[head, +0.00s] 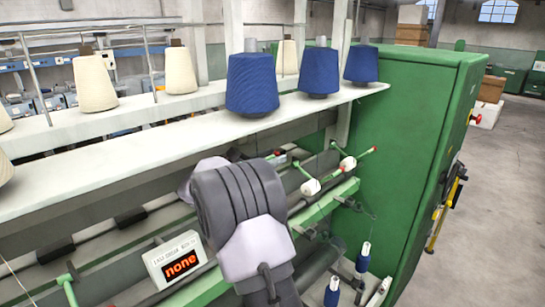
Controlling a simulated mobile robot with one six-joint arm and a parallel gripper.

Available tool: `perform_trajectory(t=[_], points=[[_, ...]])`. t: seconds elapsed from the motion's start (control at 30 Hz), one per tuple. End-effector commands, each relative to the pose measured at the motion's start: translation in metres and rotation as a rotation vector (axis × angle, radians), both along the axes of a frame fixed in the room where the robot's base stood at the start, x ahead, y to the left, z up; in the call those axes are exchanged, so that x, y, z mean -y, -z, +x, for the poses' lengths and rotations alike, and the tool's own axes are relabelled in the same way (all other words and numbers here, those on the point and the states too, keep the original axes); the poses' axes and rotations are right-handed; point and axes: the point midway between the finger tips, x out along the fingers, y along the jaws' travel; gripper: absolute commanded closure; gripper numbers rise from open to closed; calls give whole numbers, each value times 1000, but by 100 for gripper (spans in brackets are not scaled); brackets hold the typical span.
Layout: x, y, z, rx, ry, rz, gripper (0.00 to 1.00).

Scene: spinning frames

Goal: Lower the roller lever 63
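Two roller levers with white bodies, green rods and red tips show on the spinning frame right of my arm. One white body (311,187) is nearer and lower; the other (348,163) is just behind it, with a red tip to its right. Both rods slant upward. I cannot read any number on them, so I cannot tell which is 63. A green lever (67,290) shows at the lower left. My grey arm covers the middle of the frame, and my gripper is hidden behind it.
A display box (175,260) reads "none". Blue cones (252,84) and cream cones (95,84) stand on the white shelf (130,160) and the rail behind. A tall green cabinet (405,140) closes the right end. Blue bobbins (363,257) stand low down. Floor is free at far right.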

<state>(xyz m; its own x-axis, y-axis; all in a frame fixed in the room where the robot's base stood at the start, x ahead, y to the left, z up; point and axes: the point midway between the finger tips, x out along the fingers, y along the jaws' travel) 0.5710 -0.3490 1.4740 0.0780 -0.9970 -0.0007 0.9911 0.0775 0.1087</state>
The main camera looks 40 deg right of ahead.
Motion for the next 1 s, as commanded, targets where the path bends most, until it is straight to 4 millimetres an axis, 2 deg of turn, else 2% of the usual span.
perform_trajectory(t=[0.27,0.43,1.0], points=[[1,0,0,0,-1,0,67],[1,0,0,0,-1,0,100],[1,-1,0,1,-1,-1,100]])
